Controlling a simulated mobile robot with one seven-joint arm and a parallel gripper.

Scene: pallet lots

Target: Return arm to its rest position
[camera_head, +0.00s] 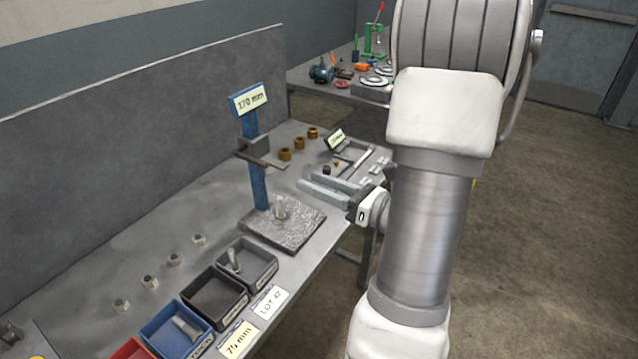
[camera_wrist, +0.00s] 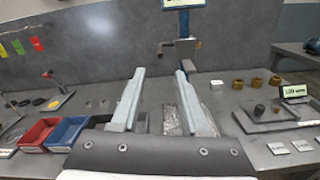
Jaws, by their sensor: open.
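My gripper (camera_wrist: 160,74) shows in the wrist view with its two pale fingers apart and nothing between them. It points toward the workbench (camera_head: 100,240) and its grey back panel. A blue gauge post (camera_head: 258,185) labelled 170 mm stands on a textured grey plate (camera_head: 300,232). In the wrist view the post (camera_wrist: 184,22) is beyond the fingers.
Several metal nuts (camera_head: 149,282) and brown rings (camera_head: 285,154) stand behind. Floor (camera_head: 540,230) right of my arm is clear.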

